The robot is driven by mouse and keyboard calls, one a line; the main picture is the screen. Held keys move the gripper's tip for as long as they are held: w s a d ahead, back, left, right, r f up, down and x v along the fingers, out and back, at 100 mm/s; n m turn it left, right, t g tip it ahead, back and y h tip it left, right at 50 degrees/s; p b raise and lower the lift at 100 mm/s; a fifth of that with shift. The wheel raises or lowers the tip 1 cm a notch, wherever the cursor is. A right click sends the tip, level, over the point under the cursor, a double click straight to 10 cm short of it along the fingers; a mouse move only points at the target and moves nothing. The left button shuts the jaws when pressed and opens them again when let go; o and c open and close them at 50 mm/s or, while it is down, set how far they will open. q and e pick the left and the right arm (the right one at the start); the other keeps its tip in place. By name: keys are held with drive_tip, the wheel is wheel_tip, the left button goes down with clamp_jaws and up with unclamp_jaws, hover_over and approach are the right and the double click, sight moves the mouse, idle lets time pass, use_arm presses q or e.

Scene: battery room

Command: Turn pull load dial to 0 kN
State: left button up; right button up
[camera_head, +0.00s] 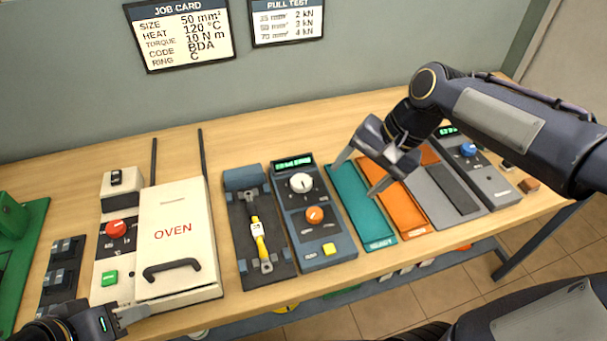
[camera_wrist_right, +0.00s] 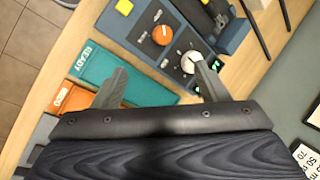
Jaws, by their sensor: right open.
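The pull tester (camera_head: 325,245) is a dark blue-grey box with a green display, a white dial (camera_head: 301,183), an orange dial (camera_head: 314,215) and a yellow button. Its small dial markings are too blurred to read. In the right wrist view the white dial (camera_wrist_right: 190,62) shows just beyond one fingertip, and the orange dial (camera_wrist_right: 163,35) lies farther off. My right gripper (camera_head: 357,177) is open and empty above the teal tray, right of the tester; it also shows in the wrist view (camera_wrist_right: 162,72). My left gripper (camera_head: 122,314) is low at the left, near the oven's front corner; its jaw gap is unclear.
A clamp bed with a yellow-banded cable (camera_head: 259,240) stands left of the tester. The white oven (camera_head: 172,195) is farther left. Teal (camera_head: 358,205) and orange (camera_head: 403,205) trays lie right, then a grey unit with a blue knob (camera_head: 468,149). A job card (camera_head: 180,32) hangs behind.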

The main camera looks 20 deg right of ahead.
drive_tip(key=w+a+f+m+g, duration=0.1)
drive_tip(key=w+f+m+g, duration=0.15)
drive_tip(key=w, duration=0.55)
drive_tip(key=m+g, duration=0.1)
drive_tip(key=m, duration=0.3)
approach(301, 181)
drive_tip(key=shift+x, duration=4.25)
drive_tip(key=c, duration=1)
